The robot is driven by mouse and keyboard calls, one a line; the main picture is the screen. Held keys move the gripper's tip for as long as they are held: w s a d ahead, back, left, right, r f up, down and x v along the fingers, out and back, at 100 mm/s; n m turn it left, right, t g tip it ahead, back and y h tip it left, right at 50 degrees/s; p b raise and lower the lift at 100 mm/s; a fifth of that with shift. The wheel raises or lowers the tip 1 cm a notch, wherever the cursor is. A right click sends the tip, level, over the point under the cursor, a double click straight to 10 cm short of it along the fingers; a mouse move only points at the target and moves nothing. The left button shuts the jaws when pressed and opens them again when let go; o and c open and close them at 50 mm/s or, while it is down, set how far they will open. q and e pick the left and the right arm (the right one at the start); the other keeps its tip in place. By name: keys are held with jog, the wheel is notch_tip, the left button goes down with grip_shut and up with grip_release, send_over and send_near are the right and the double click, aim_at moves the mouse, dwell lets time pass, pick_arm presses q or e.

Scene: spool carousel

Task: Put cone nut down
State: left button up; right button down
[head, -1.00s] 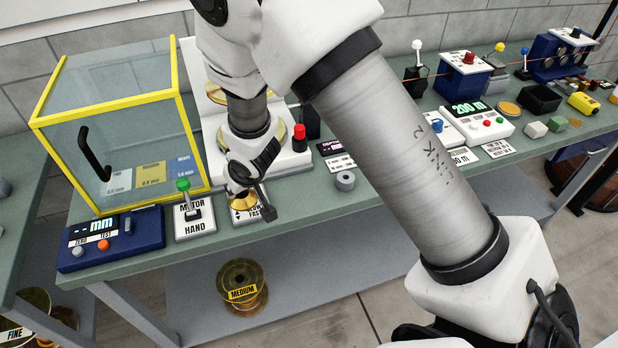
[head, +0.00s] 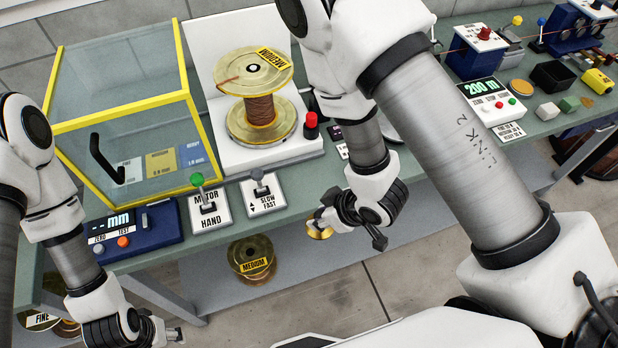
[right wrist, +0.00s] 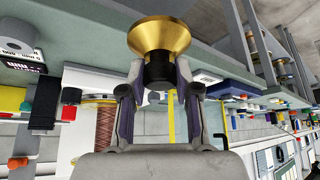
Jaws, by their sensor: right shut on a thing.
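The cone nut is a brass cone (head: 319,230) with a black grip part. My right gripper (head: 328,217) is shut on it and holds it in the air near the bench's front edge. In the right wrist view the brass flare (right wrist: 162,36) points away from the gripper, and the fingers (right wrist: 158,78) clasp the black part. A copper-wound spool (head: 258,100) labelled MEDIUM sits on the white winder (head: 226,153), left of the right gripper. My left gripper (head: 168,334) is low at the bottom left; its jaw gap is unclear.
The green bench (head: 150,258) carries a yellow-framed glass box (head: 130,110), a blue gauge (head: 130,235), a MOTOR/HAND switch (head: 208,208) and a SLOW/FAST lever (head: 264,196). Another MEDIUM spool (head: 252,258) is on the lower shelf. The right arm hides part of the bench.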

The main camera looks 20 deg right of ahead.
jog(key=w+b, duration=0.1)
jog(key=w, duration=0.3)
jog(key=w+d+f+b, duration=0.1)
jog(key=w, duration=0.4)
jog(key=w+b, duration=0.1)
jog(key=w, duration=0.4)
jog(key=shift+d+f, duration=0.25)
jog(key=shift+d, duration=0.1)
jog(key=f+b, duration=0.2)
jog(key=b, duration=0.1)
jog(key=f+b, duration=0.1)
jog(key=f, duration=0.1)
jog(key=shift+w+f+b, duration=0.1)
jog(key=shift+w+b, duration=0.15)
jog(key=shift+b, duration=0.05)
jog(key=shift+r, duration=0.2)
pick_arm(q)
notch_tip(320, 180, down, 10)
jog(key=shift+w+r, duration=0.2)
jog(key=shift+w, duration=0.05)
pick_arm(e)
jog(key=c, duration=0.8)
grip_release()
jog(key=shift+f, duration=0.1)
